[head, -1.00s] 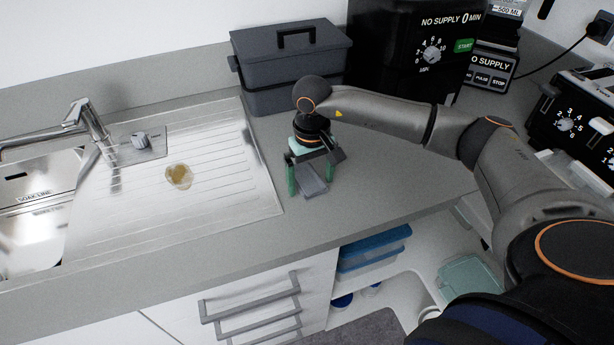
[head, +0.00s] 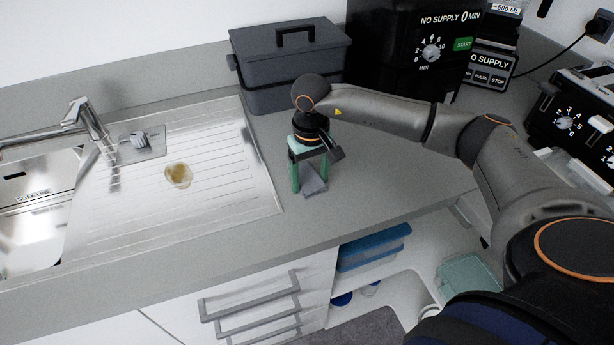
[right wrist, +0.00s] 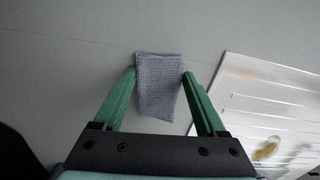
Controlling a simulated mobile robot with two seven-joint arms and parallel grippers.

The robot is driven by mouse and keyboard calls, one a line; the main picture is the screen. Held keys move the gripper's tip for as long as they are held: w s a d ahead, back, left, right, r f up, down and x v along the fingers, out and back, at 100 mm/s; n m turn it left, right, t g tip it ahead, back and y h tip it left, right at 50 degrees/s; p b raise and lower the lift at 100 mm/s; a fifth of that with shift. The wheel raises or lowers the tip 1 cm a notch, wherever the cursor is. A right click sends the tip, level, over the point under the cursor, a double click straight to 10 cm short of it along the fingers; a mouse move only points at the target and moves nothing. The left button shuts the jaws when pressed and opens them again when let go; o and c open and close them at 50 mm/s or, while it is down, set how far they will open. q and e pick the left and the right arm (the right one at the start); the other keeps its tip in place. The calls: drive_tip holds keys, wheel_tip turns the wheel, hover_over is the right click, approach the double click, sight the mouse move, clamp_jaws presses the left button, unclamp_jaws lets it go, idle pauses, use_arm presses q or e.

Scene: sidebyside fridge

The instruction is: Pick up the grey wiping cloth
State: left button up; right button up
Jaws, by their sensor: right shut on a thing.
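The grey wiping cloth (head: 314,181) is a small folded piece of fabric on the grey counter, right of the steel drainer. It also shows in the right wrist view (right wrist: 159,88), between the two green fingers. My right gripper (head: 310,188) points down at the counter. In the right wrist view its fingertips (right wrist: 160,75) touch the cloth's two side edges and are shut on it. The cloth looks still at counter level; I cannot tell if it is lifted. My left gripper is not in view.
A steel sink and ribbed drainer (head: 215,225) lie to the left, with a brown-yellow stain (head: 178,175) on the drainer. A dark grey lidded box (head: 290,70) and black appliances (head: 405,50) stand behind. The counter in front of the gripper is clear.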

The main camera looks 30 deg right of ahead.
sight(310, 178)
drive_tip(key=shift+r, duration=0.15)
drive_tip(key=shift+r, duration=0.25)
wheel_tip(310, 178, up, 2)
drive_tip(key=shift+r, duration=0.1)
drive_tip(key=s+a+r+b, duration=0.2)
drive_tip(key=s+a+r, duration=0.6)
drive_tip(key=a+r, duration=0.2)
drive_tip(key=shift+a+b, duration=0.3)
drive_tip(key=shift+a, duration=0.4)
